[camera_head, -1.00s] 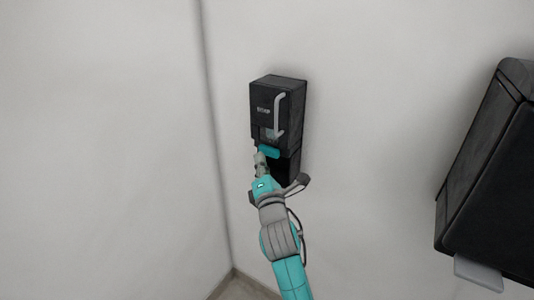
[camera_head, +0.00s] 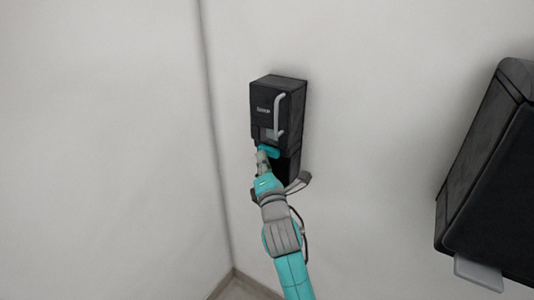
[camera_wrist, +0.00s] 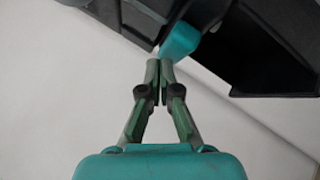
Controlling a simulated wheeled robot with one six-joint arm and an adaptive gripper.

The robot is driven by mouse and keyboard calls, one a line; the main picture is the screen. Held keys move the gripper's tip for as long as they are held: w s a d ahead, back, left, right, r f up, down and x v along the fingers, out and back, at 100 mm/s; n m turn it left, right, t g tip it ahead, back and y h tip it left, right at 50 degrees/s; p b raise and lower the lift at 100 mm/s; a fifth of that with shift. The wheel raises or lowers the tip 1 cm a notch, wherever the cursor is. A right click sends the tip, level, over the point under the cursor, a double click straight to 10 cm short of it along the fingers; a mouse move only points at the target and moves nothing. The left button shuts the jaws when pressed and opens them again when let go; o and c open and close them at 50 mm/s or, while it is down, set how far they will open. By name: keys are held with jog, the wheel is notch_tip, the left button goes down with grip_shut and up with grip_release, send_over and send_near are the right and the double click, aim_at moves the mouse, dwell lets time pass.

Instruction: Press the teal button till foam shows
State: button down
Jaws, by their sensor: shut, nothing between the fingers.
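A black soap dispenser (camera_head: 275,105) with a grey handle hangs on the wall in the head view. The teal button (camera_head: 268,151) sits low on its front, and it also shows in the wrist view (camera_wrist: 180,40). My gripper (camera_head: 262,153) is shut and empty, its tips at the lower edge of the button. In the wrist view the closed fingertips (camera_wrist: 160,63) are right by the button; I cannot tell whether they touch it. No foam shows in either view. Part of the dispenser's lower body is hidden behind my arm.
A large black box (camera_head: 492,170) with a grey tab (camera_head: 478,272) is mounted on the wall at the right. A wall corner runs down left of the dispenser. The wall between the dispenser and the box is bare.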

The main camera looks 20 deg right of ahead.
jog(key=shift+w+d, duration=0.45)
jog(key=shift+d, duration=0.25)
dwell(1.0)
jog(key=shift+a, duration=0.1)
jog(key=shift+s+a, duration=0.75)
jog(key=shift+a, duration=0.15)
jog(key=s+a, duration=0.1)
jog(key=a, duration=0.1)
jog(key=s+a, duration=0.2)
dwell(0.6)
dwell(0.8)
